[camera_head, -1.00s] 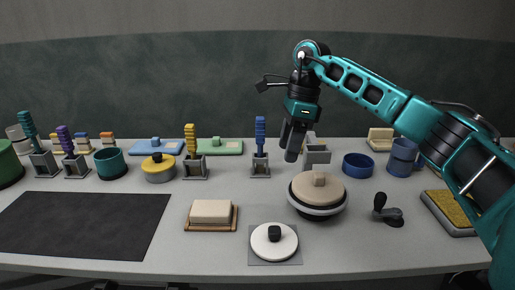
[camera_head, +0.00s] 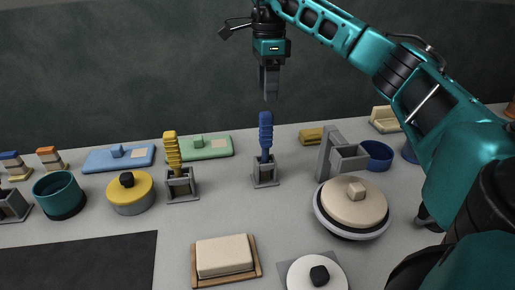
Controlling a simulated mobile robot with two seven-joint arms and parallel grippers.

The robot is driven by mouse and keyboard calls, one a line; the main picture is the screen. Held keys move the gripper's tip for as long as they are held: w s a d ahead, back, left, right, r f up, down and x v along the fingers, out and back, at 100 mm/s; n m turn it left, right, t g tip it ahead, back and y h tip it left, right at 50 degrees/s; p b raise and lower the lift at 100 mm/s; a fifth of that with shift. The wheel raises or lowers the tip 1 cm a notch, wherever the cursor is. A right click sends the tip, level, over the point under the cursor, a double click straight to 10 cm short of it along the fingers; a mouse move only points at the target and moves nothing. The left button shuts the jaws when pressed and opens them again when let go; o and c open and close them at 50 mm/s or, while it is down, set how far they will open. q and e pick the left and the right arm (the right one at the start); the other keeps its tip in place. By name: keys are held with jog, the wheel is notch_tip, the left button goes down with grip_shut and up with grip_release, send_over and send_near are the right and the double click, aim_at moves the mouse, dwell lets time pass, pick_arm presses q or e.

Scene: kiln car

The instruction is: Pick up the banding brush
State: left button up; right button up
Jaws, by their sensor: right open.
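A tool with a blue ribbed handle (camera_head: 265,135) stands upright in a small grey holder (camera_head: 265,174). A similar yellow-handled tool (camera_head: 173,152) stands in another grey holder (camera_head: 181,187) to its left. Their lower ends are hidden in the holders, and I cannot tell by look which one is the banding brush. My right gripper (camera_head: 270,97) points down just above the blue handle, apart from it in the picture. It is open and holds nothing. My left gripper is not in view.
A grey bracket-like holder (camera_head: 347,160), a blue bowl (camera_head: 376,154) and a round beige-topped piece (camera_head: 352,202) stand to the right. A yellow lidded pot (camera_head: 131,194) and a teal pot (camera_head: 59,193) stand left. The worktop between the two tool holders is clear.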

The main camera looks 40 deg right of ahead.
aim_at(266, 127)
jog(key=f, duration=0.6)
jog(key=shift+s+b, duration=0.2)
jog(key=shift+b, duration=0.1)
jog(key=f, duration=0.5)
jog(key=shift+a+f, duration=0.2)
jog(key=shift+f, duration=0.15)
jog(key=shift+c, duration=0.4)
jog(key=c, duration=0.9)
jog(key=shift+c, duration=0.3)
jog(key=shift+r, duration=0.2)
